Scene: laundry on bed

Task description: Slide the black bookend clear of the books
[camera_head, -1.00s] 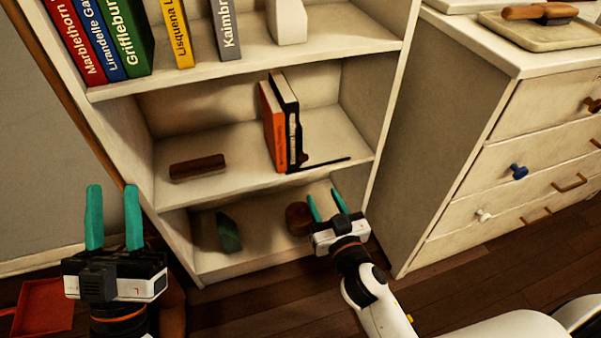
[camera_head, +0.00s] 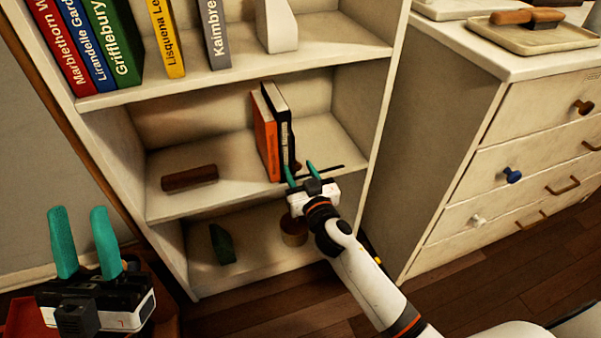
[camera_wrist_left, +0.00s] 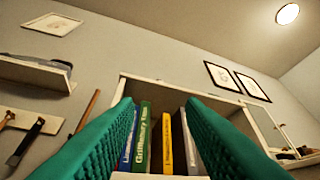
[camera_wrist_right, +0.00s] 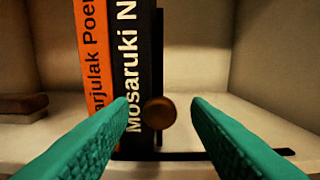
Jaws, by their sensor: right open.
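The black bookend stands on the middle shelf at the right side of the books. Its flat base (camera_head: 328,171) shows in the head view, and its base (camera_wrist_right: 245,155) and thin upright plate (camera_wrist_right: 158,50) show in the right wrist view. A round brown knob (camera_wrist_right: 160,113) sits at the upright. An orange book (camera_head: 265,138) and a black book (camera_head: 282,125) stand against it. My right gripper (camera_head: 300,172) is open at the shelf's front edge, with the knob between its fingers in the right wrist view; contact cannot be told. My left gripper (camera_head: 78,212) is open and empty, away from the shelf.
A brown block (camera_head: 190,178) lies left on the middle shelf. A green object (camera_head: 222,244) and a brown round object (camera_head: 293,228) are on the lower shelf. The shelf right of the bookend is free up to the side wall. A drawer cabinet (camera_head: 440,150) stands to the right.

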